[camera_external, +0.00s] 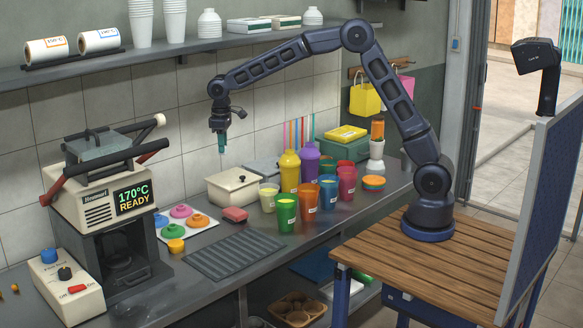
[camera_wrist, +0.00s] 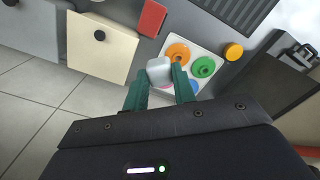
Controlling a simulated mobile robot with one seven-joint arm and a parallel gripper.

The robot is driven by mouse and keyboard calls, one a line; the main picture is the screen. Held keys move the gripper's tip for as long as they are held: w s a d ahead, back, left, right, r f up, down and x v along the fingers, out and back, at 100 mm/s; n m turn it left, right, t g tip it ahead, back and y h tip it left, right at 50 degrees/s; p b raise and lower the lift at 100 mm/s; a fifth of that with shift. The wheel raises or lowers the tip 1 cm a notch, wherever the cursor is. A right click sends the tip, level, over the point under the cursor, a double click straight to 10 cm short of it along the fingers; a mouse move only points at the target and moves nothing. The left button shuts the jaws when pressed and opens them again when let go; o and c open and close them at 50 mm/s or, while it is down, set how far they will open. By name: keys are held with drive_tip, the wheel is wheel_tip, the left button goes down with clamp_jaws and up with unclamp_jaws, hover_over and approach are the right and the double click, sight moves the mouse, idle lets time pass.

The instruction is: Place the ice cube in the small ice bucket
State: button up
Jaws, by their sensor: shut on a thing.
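My gripper (camera_external: 221,147) hangs pointing down in the external view, above and left of a cream lidded box (camera_external: 232,188). In the wrist view my gripper (camera_wrist: 160,82) has green fingers shut on a pale, whitish ice cube (camera_wrist: 158,70) at their tips. The cube is too small to make out in the external view. The cream box (camera_wrist: 98,47) also shows in the wrist view, its lid on with a dark knob. A grey lidded box (camera_external: 262,168) stands behind it. Neither box is clearly marked as the small ice bucket, and no open bucket can be made out.
A white tray (camera_wrist: 182,99) of coloured rings lies below the gripper, beside a red block (camera_external: 235,214) and a dark ribbed mat (camera_external: 232,254). Coloured cups (camera_external: 286,213) crowd the counter to the right. The press (camera_external: 85,190) stands left; a shelf (camera_external: 150,56) runs above.

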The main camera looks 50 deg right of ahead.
drive_tip(key=w+d+f+m, duration=0.1)
drive_tip(key=w+d, duration=0.2)
drive_tip(key=d, duration=1)
drive_tip(key=w+d+f+m, duration=0.1)
drive_tip(key=w+d, duration=0.3)
drive_tip(key=d, duration=0.9)
drive_tip(key=w+d+m, duration=0.1)
drive_tip(key=w+d, duration=0.2)
drive_tip(key=d, duration=1)
drive_tip(key=s+d+f+m, duration=0.1)
drive_tip(key=s+d, duration=0.2)
drive_tip(key=d, duration=1.4)
drive_tip(key=s+d+f+m, duration=0.1)
drive_tip(key=s+d, duration=0.6)
drive_tip(key=d, duration=0.4)
drive_tip(key=s+d+f+m, duration=0.1)
drive_tip(key=s+d, duration=0.7)
drive_tip(key=d, duration=0.4)
drive_tip(key=s+d+f+m, duration=0.1)
drive_tip(key=s+d, duration=0.6)
drive_tip(key=d, duration=0.4)
drive_tip(key=s+d+f, duration=0.3)
drive_tip(key=s+d, duration=0.1)
drive_tip(key=s, duration=0.5)
wheel_tip(320, 180, down, 11)
drive_tip(key=shift+w+m, duration=0.25)
drive_tip(key=shift+m, duration=0.05)
drive_tip(key=shift+r, duration=0.1)
